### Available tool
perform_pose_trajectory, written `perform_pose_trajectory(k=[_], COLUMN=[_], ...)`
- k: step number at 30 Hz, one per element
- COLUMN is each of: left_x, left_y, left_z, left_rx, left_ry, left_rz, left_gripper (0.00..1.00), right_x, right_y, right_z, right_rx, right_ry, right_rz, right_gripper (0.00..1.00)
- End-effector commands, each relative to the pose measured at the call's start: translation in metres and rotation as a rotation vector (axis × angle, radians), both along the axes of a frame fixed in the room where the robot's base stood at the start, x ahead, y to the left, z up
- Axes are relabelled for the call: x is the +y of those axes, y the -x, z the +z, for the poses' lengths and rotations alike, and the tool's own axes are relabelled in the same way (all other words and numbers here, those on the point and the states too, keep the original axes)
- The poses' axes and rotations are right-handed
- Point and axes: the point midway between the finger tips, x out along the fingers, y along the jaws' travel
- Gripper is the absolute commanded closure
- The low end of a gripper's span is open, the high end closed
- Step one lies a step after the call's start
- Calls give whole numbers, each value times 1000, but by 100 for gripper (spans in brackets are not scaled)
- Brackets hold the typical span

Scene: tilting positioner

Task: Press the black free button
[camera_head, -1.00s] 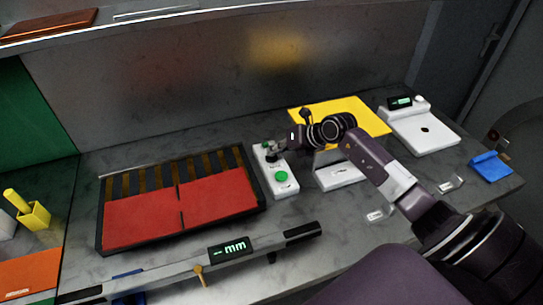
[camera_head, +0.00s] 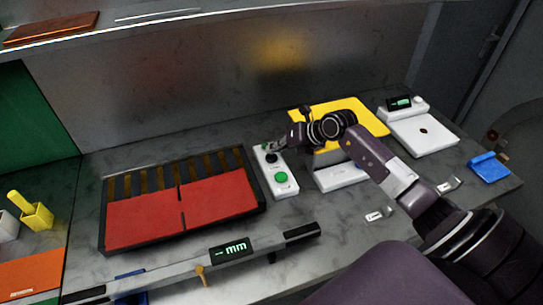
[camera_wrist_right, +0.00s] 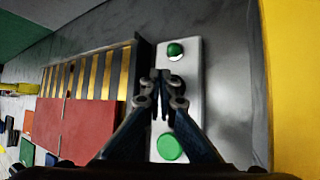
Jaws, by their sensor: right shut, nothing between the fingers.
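The white button box (camera_head: 284,188) stands on the bench right of the red panels, and it also shows in the right wrist view (camera_wrist_right: 190,100). It has a large green button (camera_head: 281,177) at its near end and the black button (camera_head: 271,158) towards its far end. My right gripper (camera_head: 272,147) is shut and empty, with its fingertips just above and beyond the black button; they appear apart from it. In the right wrist view the fingers cover the middle of the box, hiding the black button. A small green lamp (camera_wrist_right: 175,50) shows there. My left gripper is not in view.
Left of the box is a dark slatted frame with red panels (camera_head: 220,196). A digital gauge bar (camera_head: 265,241) lies in front. To the right are a yellow plate (camera_head: 363,115), a white scale (camera_head: 428,135) and a blue block (camera_head: 489,167).

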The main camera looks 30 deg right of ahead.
Motion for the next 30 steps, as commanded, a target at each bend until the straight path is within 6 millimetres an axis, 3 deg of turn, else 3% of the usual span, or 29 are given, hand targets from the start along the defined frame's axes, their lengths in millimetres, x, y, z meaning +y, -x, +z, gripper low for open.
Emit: perform_pose_trajectory(k=[5,18,30], left_x=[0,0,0], left_y=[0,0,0], left_z=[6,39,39], left_rx=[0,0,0], left_ry=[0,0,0], left_rz=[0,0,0], left_gripper=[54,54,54], right_x=[0,0,0], right_y=[0,0,0], right_z=[8,50,50], right_rx=[-1,-1,-1], right_ry=[1,1,0], right_rz=[0,0,-1], right_gripper=[100,100,100])
